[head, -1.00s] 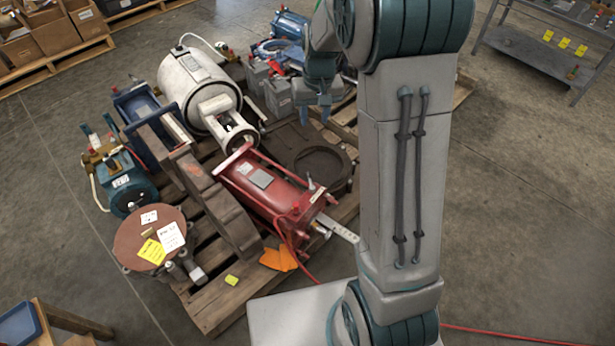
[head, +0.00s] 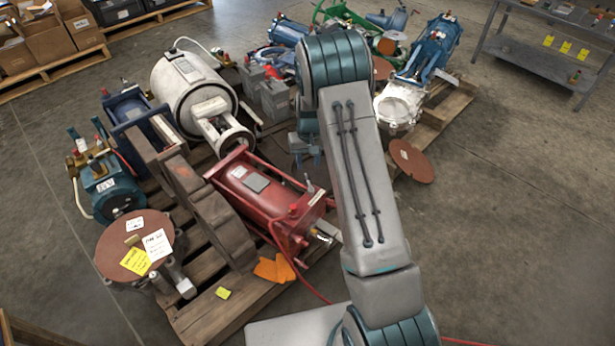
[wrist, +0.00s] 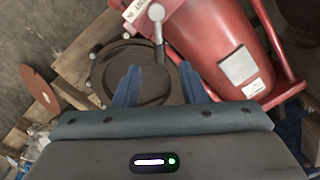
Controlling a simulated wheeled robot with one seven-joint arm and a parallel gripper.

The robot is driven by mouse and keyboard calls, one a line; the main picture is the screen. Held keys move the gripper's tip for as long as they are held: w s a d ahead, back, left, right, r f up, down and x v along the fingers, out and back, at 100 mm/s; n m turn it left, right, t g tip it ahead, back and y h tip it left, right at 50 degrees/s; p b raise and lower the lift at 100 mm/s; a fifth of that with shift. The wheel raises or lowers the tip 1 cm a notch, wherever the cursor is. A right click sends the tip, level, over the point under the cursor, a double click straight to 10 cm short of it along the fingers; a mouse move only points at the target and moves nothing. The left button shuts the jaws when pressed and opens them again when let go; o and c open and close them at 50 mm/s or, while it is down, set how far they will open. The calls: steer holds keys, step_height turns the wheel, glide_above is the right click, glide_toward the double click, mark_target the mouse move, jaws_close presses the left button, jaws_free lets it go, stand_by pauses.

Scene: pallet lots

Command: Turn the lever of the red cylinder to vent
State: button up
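The red cylinder (head: 262,190) lies on a wooden pallet in the middle of the head view, with a pale label on its body. It fills the upper right of the wrist view (wrist: 205,38). A grey lever with a rounded head (wrist: 157,14) stands at the cylinder's near end in the wrist view, beyond my fingertips. Its exact setting and any vent marking cannot be made out. My gripper (wrist: 160,76) is open and empty, its two blue fingers apart above a dark round flange. In the head view my gripper is partly hidden behind my arm.
The dark round flange (wrist: 105,72) lies beside the cylinder. A white tank (head: 185,82), a brown stepped block (head: 200,195) and a rust-brown disc with notes (head: 115,245) crowd the pallet. A red hose (head: 312,291) runs over the floor. Open floor lies to the right.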

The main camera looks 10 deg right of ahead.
mark_target(307, 176)
step_height(307, 176, down, 6)
steer(key=shift+f+b, duration=0.1)
steer(key=shift+b, duration=0.65)
steer(key=shift+a, duration=0.1)
jaws_close()
